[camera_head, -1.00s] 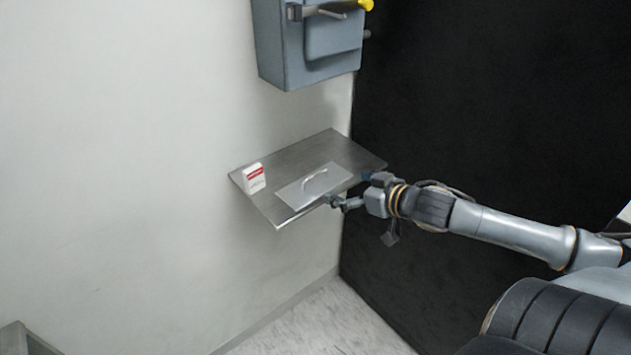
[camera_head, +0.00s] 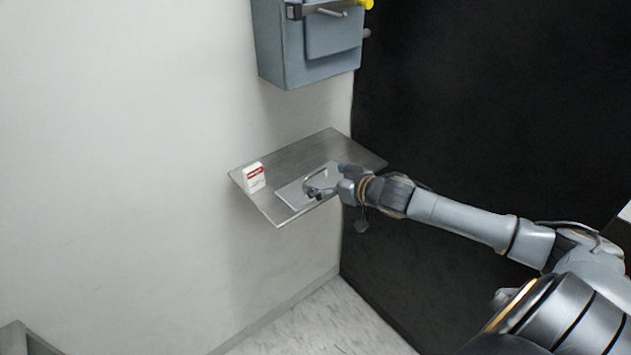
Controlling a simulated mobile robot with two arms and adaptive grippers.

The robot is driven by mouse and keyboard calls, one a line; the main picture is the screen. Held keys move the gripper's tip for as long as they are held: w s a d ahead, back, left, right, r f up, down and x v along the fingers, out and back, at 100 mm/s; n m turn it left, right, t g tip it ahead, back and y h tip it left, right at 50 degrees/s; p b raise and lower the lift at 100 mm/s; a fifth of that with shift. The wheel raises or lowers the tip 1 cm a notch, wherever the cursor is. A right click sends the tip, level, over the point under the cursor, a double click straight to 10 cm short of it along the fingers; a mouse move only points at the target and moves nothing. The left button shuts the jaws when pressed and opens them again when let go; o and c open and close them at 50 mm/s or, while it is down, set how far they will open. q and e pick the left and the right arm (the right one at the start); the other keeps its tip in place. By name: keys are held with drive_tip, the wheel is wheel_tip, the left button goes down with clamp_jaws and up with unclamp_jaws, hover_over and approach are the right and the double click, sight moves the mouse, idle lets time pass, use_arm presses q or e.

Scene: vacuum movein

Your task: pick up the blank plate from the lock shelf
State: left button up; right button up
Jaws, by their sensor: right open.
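The blank plate (camera_head: 293,194) is a flat grey metal plate with an arched handle (camera_head: 318,172) on top. It lies on the lock shelf (camera_head: 272,214), a metal shelf on the wall, near its front edge. My right gripper (camera_head: 312,187) reaches in from the right and is over the plate, close to the handle. It is open, and its fingers partly hide the plate's right part and the handle. I cannot tell whether a finger touches the handle. My left gripper is not in view.
A small white box with a red label (camera_head: 254,178) stands on the shelf left of the plate. A blue-grey wall cabinet (camera_head: 306,45) with a yellow-tipped lever hangs above. A dark panel (camera_head: 480,100) is behind my right arm. The back of the shelf is clear.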

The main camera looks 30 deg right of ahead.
sight(317, 184)
drive_tip(key=p+x, duration=0.1)
drive_tip(key=x, duration=0.2)
drive_tip(key=shift+w, duration=0.25)
drive_tip(key=shift+w+f, duration=0.25)
drive_tip(key=shift+w, duration=0.15)
drive_tip(key=c, duration=1.2)
